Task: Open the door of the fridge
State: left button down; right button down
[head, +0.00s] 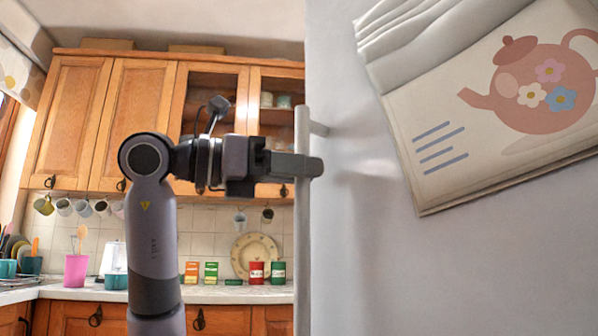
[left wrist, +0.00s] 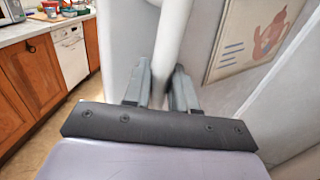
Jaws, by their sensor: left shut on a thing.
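The fridge door (head: 360,260) is a large pale grey panel filling the right half of the head view. Its long vertical bar handle (head: 302,240) runs along the door's left edge. My left gripper (head: 312,166) reaches in from the left and is shut on the handle near its upper part. In the left wrist view the handle (left wrist: 170,45) passes between the two fingers (left wrist: 162,85). Whether the door stands ajar cannot be told. My right gripper is not in view.
A calendar with a teapot picture (head: 500,110) hangs on the door. Wooden cabinets (head: 75,120) and a counter (head: 220,294) with cups, tins and a plate (head: 254,250) stand behind at left. The wrist view shows some bare floor (left wrist: 50,145) at lower left.

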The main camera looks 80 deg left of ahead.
pick_arm(q)
jog(key=shift+w+d+f, duration=0.1)
jog(key=shift+w+d, duration=0.05)
jog(key=c, duration=1.1)
grip_release()
jog(key=shift+o, duration=0.4)
jog(key=shift+w+d, duration=0.1)
jog(key=shift+w, duration=0.05)
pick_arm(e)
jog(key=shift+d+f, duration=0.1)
pick_arm(q)
jog(key=shift+s, duration=0.2)
jog(key=s, duration=0.7)
jog(key=shift+d+p, duration=0.3)
jog(key=shift+p, duration=0.1)
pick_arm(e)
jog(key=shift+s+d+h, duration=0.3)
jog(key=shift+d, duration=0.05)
